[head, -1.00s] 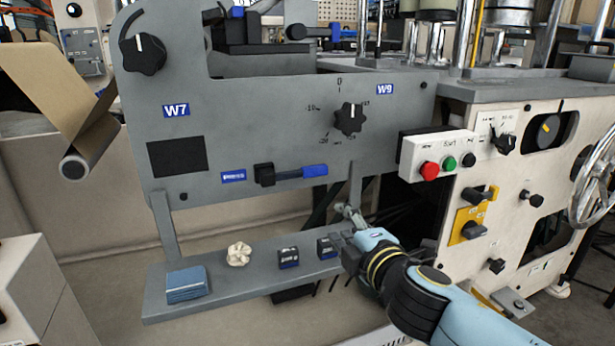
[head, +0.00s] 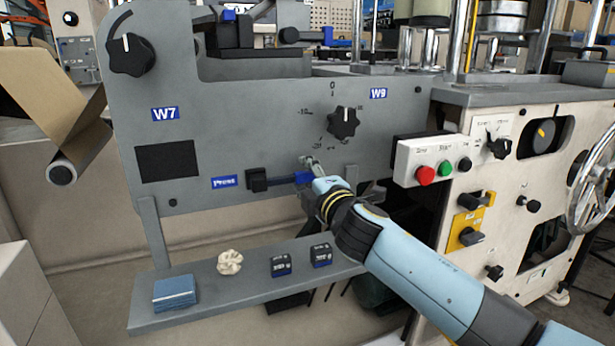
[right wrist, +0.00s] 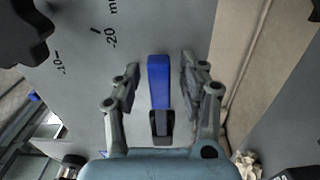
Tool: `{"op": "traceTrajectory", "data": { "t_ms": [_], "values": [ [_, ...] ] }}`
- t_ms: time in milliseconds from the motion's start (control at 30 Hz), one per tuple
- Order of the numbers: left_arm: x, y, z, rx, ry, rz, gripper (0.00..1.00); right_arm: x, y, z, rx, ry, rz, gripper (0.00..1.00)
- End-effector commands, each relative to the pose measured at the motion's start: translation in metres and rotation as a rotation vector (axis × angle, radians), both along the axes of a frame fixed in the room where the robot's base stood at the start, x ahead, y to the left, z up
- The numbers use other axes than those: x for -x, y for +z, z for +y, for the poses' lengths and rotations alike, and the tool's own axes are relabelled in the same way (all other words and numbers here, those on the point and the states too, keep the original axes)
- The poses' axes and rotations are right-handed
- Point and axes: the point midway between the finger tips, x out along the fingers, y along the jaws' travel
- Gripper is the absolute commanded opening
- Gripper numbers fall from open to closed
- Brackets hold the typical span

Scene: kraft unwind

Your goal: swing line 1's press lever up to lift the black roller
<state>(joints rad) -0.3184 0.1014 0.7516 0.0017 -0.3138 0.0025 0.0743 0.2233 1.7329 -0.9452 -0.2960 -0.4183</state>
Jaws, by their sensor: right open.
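The press lever (head: 281,180) is on the grey machine panel, beside a blue "Press" label (head: 224,182). It has a black pivot block and a blue handle and lies about level, pointing right. My right gripper (head: 310,167) is at the handle's right end and partly hides it. In the right wrist view the blue handle (right wrist: 159,82) stands between the two spread fingers of my right gripper (right wrist: 160,65), with a gap on each side. I cannot make out the black roller. My left gripper is not in view.
A black knob with a scale (head: 344,122) is just above my right gripper. A button box (head: 433,160) juts out to the right. A shelf (head: 215,303) below holds a blue cloth stack (head: 175,293), a crumpled pale piece (head: 230,262) and two dark blocks.

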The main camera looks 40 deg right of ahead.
Motion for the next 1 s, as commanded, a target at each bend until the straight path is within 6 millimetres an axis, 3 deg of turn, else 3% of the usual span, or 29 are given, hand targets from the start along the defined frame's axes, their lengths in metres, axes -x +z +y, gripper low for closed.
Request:
{"op": "traceTrajectory", "data": {
  "t_ms": [233,567,1000],
  "values": [
    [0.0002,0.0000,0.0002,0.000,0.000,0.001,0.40,-0.0004,-0.0002,-0.0001,0.000,0.000,0.000,0.41],
    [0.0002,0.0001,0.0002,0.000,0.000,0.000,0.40,-0.0002,-0.0003,0.0000,-0.001,0.000,0.001,0.00],
    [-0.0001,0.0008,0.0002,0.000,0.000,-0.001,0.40,-0.0001,0.0001,0.0000,0.002,0.000,0.001,0.00]
  ]
}}
